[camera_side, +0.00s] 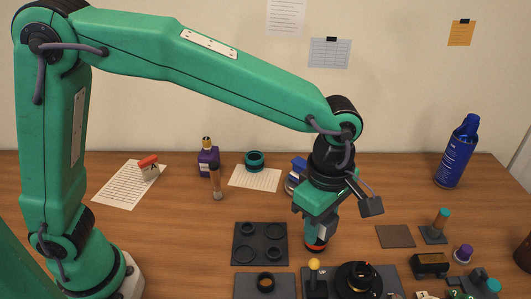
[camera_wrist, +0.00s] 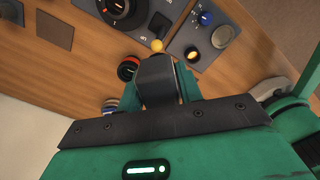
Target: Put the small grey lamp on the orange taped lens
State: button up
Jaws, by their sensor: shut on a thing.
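My gripper (camera_side: 311,222) points down at the table, right of the dark tray. In the wrist view its green jaws (camera_wrist: 165,85) are shut on a grey block-like thing, which looks like the small grey lamp (camera_wrist: 155,72). The orange taped lens (camera_side: 316,246) is a short dark cylinder with an orange-red band, standing on the wood just under the gripper. In the wrist view the lens (camera_wrist: 127,68) shows to the left of the lamp's end, partly hidden. I cannot tell whether lamp and lens touch.
A dark tray (camera_side: 239,229) with round parts is at the left. A blue and white item (camera_side: 295,177) stands behind the gripper. Bare wood lies between.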

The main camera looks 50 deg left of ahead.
jog(key=w+a+f, duration=0.2)
jog(key=w, duration=0.1)
jog(key=w+a+f, duration=0.2)
jog(key=w, duration=0.1)
jog(key=w+a+f, duration=0.1)
jog(key=w+f, duration=0.1)
jog(key=w, duration=0.1)
jog(key=shift+w+a+f, duration=0.3)
jog(key=shift+a+f, duration=0.05)
jog(key=shift+a, duration=0.05)
jog(key=shift+f, duration=2)
jog(key=shift+f, duration=0.1)
jog(key=o, duration=1.1)
notch_tip(320, 180, up, 12)
